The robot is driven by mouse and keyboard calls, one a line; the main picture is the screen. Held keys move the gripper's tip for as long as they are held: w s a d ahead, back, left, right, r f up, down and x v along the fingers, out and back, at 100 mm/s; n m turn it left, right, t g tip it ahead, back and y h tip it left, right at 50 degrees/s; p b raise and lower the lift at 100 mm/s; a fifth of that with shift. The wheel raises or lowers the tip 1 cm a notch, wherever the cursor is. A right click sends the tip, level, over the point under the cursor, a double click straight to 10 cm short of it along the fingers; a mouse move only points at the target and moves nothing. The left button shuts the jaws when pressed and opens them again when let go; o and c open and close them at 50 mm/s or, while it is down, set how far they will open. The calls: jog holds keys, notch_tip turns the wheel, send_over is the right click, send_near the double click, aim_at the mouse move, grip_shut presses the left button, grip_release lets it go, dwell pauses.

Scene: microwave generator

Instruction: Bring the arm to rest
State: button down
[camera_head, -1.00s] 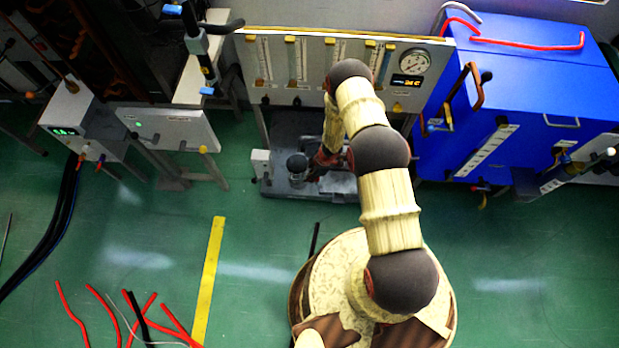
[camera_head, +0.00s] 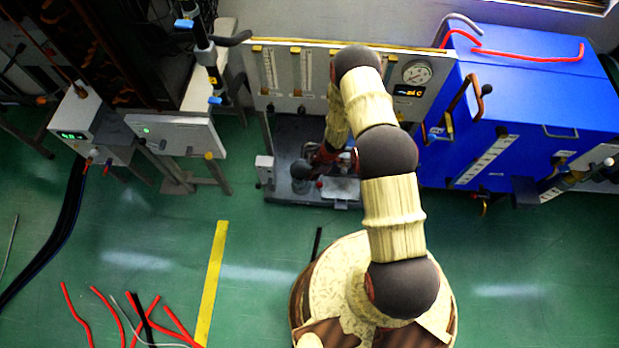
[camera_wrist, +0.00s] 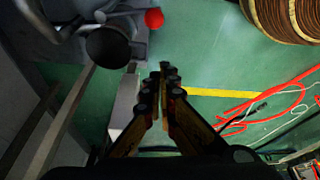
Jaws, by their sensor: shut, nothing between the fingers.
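My gripper (camera_wrist: 165,80) shows in the wrist view with its two dark, yellow-sided fingers together and nothing between them. It points over the green floor, with a dark round-topped part (camera_wrist: 108,46) of the grey equipment to its left and a red ball (camera_wrist: 154,18) beyond the tips. In the head view my arm reaches from my base up to the panel and bends down behind its upper joint. The gripper end there is small, dark and partly hidden, near the grey stand (camera_head: 285,138) below the panel.
A gauge panel (camera_head: 285,75) stands behind the arm. A blue cabinet (camera_head: 535,100) is close on the right. A control box (camera_head: 175,133) stands on the left. Red hoses (camera_head: 75,312) lie on the floor near a yellow stripe (camera_head: 212,280). Open green floor lies around the stripe.

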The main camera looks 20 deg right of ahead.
jog(key=shift+d, duration=0.1)
dwell(0.5)
jog(key=d, duration=0.1)
jog(key=d+h, duration=0.1)
jog(key=shift+s+d+f, duration=0.1)
jog(key=shift+d+f, duration=0.2)
jog(key=shift+f, duration=0.1)
jog(key=s+d+m+h, duration=0.2)
jog(key=s+d, duration=0.1)
jog(key=d, duration=0.1)
jog(key=s+d+r+m+g+h, duration=0.15)
jog(key=d+r+m, duration=0.25)
jog(key=r, duration=0.9)
jog(key=s+d+r+m+g+h, duration=0.1)
jog(key=s+d+r+m+h, duration=0.2)
jog(key=r, duration=1)
jog(key=s+a+r+m+t+y, duration=0.1)
jog(key=s+a+r, duration=0.3)
jog(key=r, duration=1)
jog(key=s+a+r+m+t+y, duration=0.1)
jog(key=s+a+r+m+t, duration=0.2)
jog(key=s+r, duration=0.4)
jog(key=s+a+r+m+t+y, duration=0.2)
jog(key=s+a+r, duration=0.4)
jog(key=r, duration=1.5)
jog(key=shift+s+a+r+t, duration=0.25)
jog(key=shift+a+t, duration=0.15)
jog(key=shift+t, duration=0.25)
jog(key=c, duration=2.6)
grip_release()
